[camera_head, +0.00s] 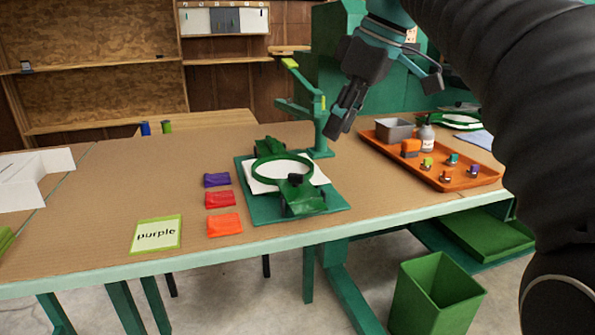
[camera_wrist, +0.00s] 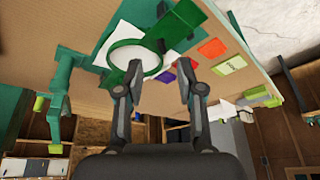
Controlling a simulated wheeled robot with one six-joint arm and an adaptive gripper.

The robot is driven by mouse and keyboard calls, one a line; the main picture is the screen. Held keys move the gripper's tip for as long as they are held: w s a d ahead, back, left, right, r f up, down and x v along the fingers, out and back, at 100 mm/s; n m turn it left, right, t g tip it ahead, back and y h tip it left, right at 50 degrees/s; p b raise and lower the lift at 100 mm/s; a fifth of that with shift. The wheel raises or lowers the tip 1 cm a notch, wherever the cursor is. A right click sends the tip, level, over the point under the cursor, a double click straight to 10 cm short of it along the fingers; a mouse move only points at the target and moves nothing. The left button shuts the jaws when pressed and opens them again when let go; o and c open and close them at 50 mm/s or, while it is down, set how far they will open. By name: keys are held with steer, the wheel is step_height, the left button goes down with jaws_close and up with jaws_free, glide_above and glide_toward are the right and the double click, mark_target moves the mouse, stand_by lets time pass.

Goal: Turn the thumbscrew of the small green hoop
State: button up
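A green hoop (camera_head: 257,173) lies over white cloth (camera_head: 318,172) on a green mat (camera_head: 338,199), held between green supports. A small dark knob (camera_head: 295,179), perhaps its thumbscrew, is at the front of the ring. The hoop also shows in the wrist view (camera_wrist: 112,57), beyond my fingers; the thumbscrew cannot be made out there. My gripper (camera_head: 336,128) is above the table, up and to the right of the hoop, and touches nothing. In the wrist view my gripper (camera_wrist: 160,76) has its fingers apart and empty.
A green post (camera_head: 321,130) stands behind the mat. An orange tray (camera_head: 463,183) with a grey box, bottle and small spools is to the right. Another green hoop (camera_head: 453,125) lies beyond.

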mark_target(298, 174)
steer(key=w+a+f+n+b, duration=0.1)
steer(key=a+f, duration=0.1)
steer(key=f, duration=0.1)
steer(key=w+a+f+n+b, duration=0.1)
steer(key=a+f+b, duration=0.1)
steer(key=f, duration=0.1)
steer(key=w+a+f+n+g+b, duration=0.1)
steer(key=a+f+b, duration=0.1)
steer(key=f, duration=0.1)
steer(key=shift+w+a+f, duration=0.1)
steer(key=shift+w+f, duration=0.15)
steer(key=shift+f, duration=0.15)
stand_by(0.4)
jaws_close()
